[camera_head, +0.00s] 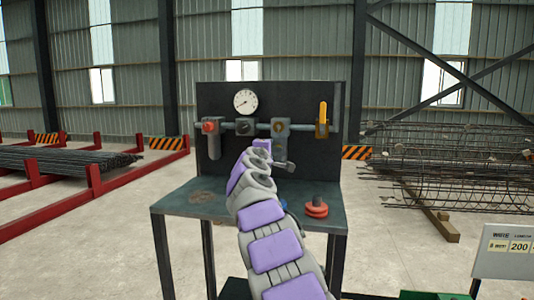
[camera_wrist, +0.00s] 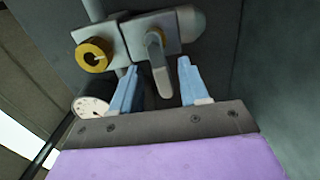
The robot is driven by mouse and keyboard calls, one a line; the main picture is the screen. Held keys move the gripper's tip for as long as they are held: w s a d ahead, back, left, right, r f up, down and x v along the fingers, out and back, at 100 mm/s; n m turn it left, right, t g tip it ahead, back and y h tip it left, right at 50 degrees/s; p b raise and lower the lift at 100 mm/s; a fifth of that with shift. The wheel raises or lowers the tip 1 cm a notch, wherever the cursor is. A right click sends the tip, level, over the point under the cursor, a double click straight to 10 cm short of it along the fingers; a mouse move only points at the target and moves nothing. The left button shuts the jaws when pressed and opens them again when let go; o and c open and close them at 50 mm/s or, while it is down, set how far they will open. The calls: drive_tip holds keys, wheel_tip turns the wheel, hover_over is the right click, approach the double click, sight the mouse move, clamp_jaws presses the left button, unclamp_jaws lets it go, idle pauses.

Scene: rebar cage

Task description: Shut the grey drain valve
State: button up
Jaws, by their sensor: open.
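The grey drain valve shows in the wrist view as a grey lever (camera_wrist: 157,50) on a square plate, pointing down in the picture. My gripper (camera_wrist: 159,68) is open, with its two pale blue fingers on either side of the lever. I see gaps between the lever and both fingers, so it is not clamped. In the head view my gripper (camera_head: 264,148) is at the front of the dark panel, low and near its middle.
The panel (camera_head: 325,160) carries a gauge (camera_head: 245,102), a red knob (camera_head: 210,127), a black knob (camera_head: 244,127) and a yellow lever (camera_head: 323,116). A brass round fitting (camera_wrist: 95,55) sits beside the grey lever. A red disc-shaped item (camera_head: 316,209) stands on the bench (camera_head: 180,203).

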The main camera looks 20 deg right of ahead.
drive_tip(key=shift+a, duration=0.1)
drive_tip(key=b+v, duration=0.3)
drive_tip(key=v, duration=1.4)
drive_tip(key=shift+b, duration=0.3)
drive_tip(key=shift+a+f, duration=0.1)
drive_tip(key=shift+f, duration=0.05)
